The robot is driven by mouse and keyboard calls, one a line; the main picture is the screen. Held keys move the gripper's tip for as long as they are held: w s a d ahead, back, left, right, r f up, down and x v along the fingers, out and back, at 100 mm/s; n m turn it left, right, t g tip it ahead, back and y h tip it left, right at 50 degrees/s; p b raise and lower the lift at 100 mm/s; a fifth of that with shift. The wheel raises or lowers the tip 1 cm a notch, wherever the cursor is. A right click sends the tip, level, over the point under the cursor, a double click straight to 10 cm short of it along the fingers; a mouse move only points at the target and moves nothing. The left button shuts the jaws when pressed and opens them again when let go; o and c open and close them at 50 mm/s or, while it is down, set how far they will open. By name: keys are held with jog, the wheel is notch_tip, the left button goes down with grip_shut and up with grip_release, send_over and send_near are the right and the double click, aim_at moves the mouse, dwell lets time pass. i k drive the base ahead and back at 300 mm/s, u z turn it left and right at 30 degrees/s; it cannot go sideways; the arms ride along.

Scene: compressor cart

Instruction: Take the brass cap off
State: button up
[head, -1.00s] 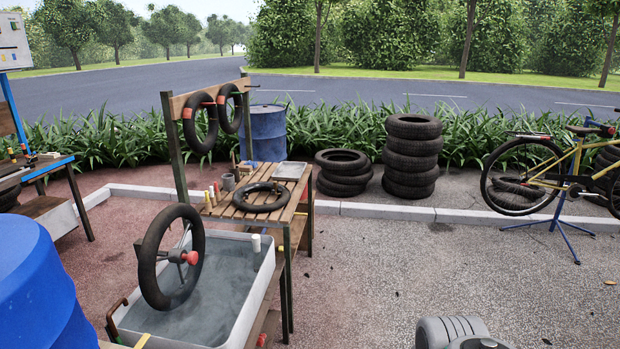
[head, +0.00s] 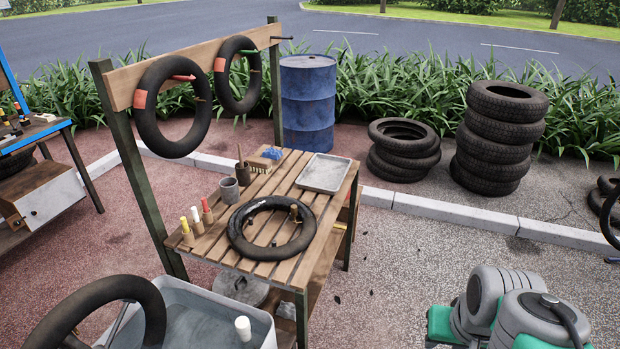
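A black inner tube (head: 240,240) lies flat on the slatted wooden table (head: 215,240) in the head view. A small brass-coloured piece (head: 294,212) stands at the tube's right inner side; it may be the brass cap on a valve, but it is too small to tell. Grey rounded parts with green sections at the lower right are links of my arm. My gripper is not in view, so its state does not show.
Three small bottles (head: 196,221), a grey cup (head: 229,190) and a metal tray (head: 324,172) are on the table. Tubes (head: 168,145) hang behind. Open pavement (head: 400,270) lies to the right.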

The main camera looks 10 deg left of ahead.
aim_at(293, 211)
jog(key=i, duration=2.5)
jog(key=u, duration=4.9)
